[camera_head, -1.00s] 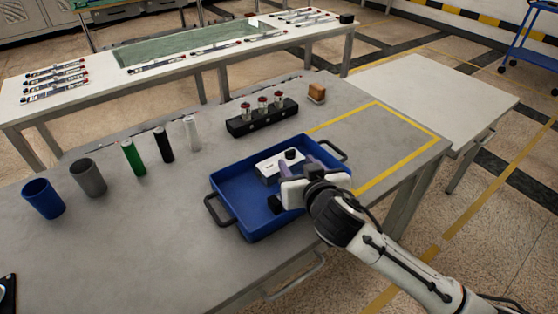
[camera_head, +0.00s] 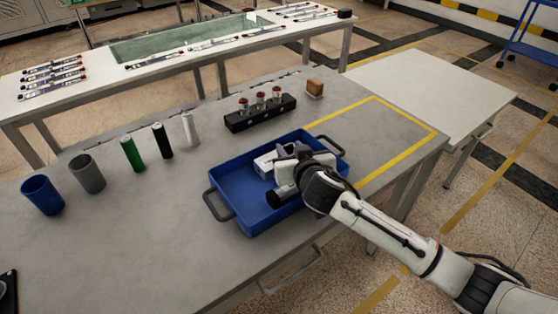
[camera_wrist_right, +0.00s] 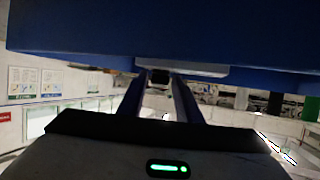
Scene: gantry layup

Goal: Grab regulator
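The regulator appears to be the small white box (camera_head: 264,163) in the blue tray (camera_head: 236,218). In the head view it lies flat at the far side of the tray, and its right part is hidden behind my right gripper (camera_head: 283,160). My right gripper is low over the tray at the box. In the right wrist view the two fingers (camera_wrist_right: 160,85) stand apart, with a pale edge (camera_wrist_right: 185,69) and a small dark part at their tips. I cannot tell whether they touch the regulator. My left gripper is not in view.
Several upright cylinders, including a green one (camera_head: 132,154), stand to the left.

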